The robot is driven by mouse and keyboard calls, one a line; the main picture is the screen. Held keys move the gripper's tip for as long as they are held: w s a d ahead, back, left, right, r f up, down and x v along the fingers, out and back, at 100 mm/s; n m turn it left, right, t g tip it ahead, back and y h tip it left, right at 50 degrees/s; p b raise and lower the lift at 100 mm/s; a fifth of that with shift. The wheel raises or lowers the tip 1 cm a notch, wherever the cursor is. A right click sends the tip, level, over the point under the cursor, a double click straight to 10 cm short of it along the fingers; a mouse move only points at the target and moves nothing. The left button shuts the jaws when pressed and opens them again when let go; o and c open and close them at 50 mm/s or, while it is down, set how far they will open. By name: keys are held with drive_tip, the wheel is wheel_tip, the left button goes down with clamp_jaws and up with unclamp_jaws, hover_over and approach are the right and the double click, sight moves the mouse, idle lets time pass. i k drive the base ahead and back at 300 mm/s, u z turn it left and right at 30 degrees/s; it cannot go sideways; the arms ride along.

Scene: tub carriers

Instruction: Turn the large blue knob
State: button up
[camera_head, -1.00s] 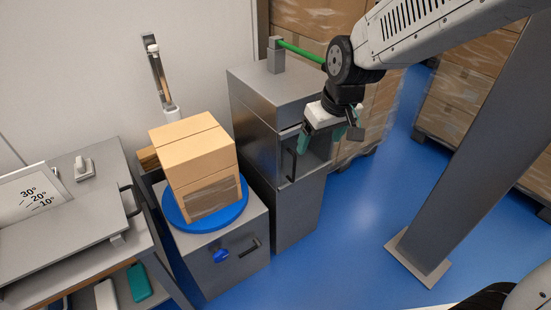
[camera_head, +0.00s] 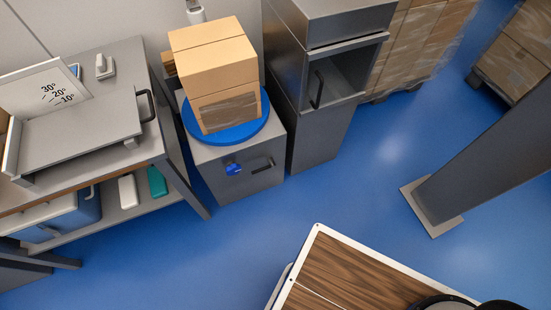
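A blue knob (camera_head: 233,169) sits on the front face of a grey cabinet (camera_head: 213,187), left of a dark bar handle (camera_head: 262,165). On top of the cabinet is a round blue turntable (camera_head: 249,132) carrying a cardboard box (camera_head: 215,75). The knob is small in the picture and its exact angle is hard to read. My gripper is not in view.
A taller grey cabinet (camera_head: 323,144) with an open compartment stands right of the turntable cabinet. A grey workbench (camera_head: 70,55) with an angle board is at left. A slanted grey post (camera_head: 490,150) stands at right. Blue floor (camera_head: 350,200) in front is free.

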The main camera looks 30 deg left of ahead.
sight(232, 169)
drive_tip(key=z, duration=0.8)
drive_tip(key=k, duration=1.15)
drive_tip(key=u, duration=1.35)
drive_tip(key=i, duration=0.5)
drive_tip(key=u, duration=0.05)
